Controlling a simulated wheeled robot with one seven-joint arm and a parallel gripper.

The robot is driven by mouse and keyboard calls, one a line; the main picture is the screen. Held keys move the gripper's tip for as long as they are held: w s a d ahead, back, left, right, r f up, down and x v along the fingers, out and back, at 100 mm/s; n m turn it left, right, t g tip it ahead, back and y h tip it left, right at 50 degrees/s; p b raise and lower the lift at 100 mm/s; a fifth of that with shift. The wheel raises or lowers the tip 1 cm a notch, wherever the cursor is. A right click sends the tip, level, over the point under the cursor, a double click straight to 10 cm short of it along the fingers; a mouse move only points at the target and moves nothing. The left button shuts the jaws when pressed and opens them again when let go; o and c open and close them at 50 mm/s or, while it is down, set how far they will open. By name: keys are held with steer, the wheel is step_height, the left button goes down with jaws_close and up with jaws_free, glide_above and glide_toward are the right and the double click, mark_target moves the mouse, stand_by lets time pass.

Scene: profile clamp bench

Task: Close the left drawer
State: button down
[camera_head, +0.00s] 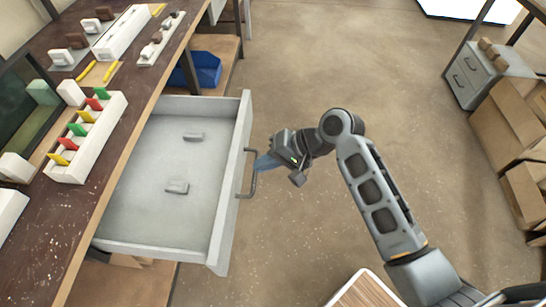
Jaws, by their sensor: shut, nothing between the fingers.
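A light grey drawer (146,213) is pulled far out from under the brown bench at the left. Two small grey pieces lie inside it, one at the back (193,137) and one near the middle (177,187). A dark bar handle (252,182) stands on the drawer's front panel, which faces right. My gripper (258,166) is at the handle from the right, its bluish fingers pointing left. The fingers look shut and empty. Whether they touch the handle or only come close cannot be told.
The bench top (75,215) holds a white rack (86,137) with coloured tabs and several small parts. A blue bin (203,69) sits on a lower shelf behind the drawer. Cardboard boxes (508,125) and a grey cabinet (478,75) stand at right.

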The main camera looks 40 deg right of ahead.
steer(key=shift+x, duration=2.45)
steer(key=b, duration=0.3)
glide_above(153, 175)
steer(key=d, duration=0.1)
steer(key=shift+s, duration=0.4)
steer(key=shift+w+a+r, duration=0.15)
steer(key=shift+w+a, duration=0.2)
steer(key=shift+a+r+b, duration=0.1)
steer(key=shift+b, duration=0.2)
